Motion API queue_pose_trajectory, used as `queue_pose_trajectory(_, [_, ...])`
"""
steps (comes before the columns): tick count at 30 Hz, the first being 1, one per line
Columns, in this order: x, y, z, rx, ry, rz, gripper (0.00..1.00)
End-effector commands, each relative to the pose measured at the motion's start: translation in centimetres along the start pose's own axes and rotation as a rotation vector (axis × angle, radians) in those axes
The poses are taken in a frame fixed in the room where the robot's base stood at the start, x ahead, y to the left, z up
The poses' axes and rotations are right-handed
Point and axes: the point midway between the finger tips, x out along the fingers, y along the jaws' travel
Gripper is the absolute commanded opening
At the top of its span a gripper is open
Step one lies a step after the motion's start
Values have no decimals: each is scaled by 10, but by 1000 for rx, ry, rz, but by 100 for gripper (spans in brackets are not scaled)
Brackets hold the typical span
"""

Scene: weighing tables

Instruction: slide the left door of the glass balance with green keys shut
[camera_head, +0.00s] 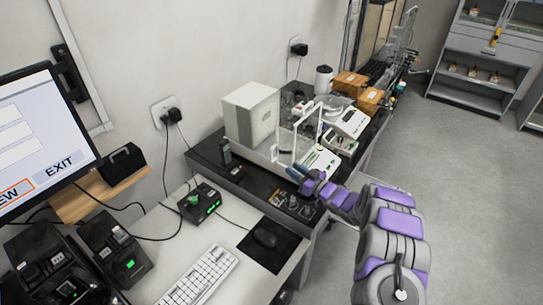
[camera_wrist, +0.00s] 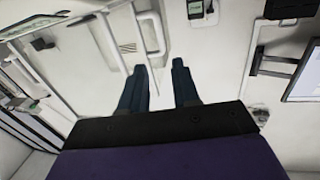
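The glass balance (camera_head: 319,161) with its white base and green keys stands on the dark table in the head view. Its glass case is edged by white frames, and a white door frame (camera_head: 294,146) rises on the near left side. I cannot tell for sure how far the left door stands open. My gripper (camera_head: 297,172) is just in front of that side, low near the base. In the wrist view my gripper (camera_wrist: 160,85) has its two dark fingers apart with nothing between them. A white bar handle (camera_wrist: 152,36) shows just beyond the fingertips, apart from them.
A large pale box (camera_head: 251,115) stands behind the balance. Other white scales (camera_head: 350,122) and brown boxes (camera_head: 369,100) stand farther along the table. Small weights (camera_head: 291,203) lie near the front edge. A desk with a keyboard (camera_head: 203,276) is nearer; open floor lies right.

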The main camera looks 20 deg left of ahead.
Motion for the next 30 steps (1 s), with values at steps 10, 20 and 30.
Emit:
queue_pose_trajectory(10, [67,-2,2,-3,0,-3,31])
queue_pose_trajectory(20, [111,0,2,-2,0,0,31])
queue_pose_trajectory(30, [129,0,-1,0,3,0,31])
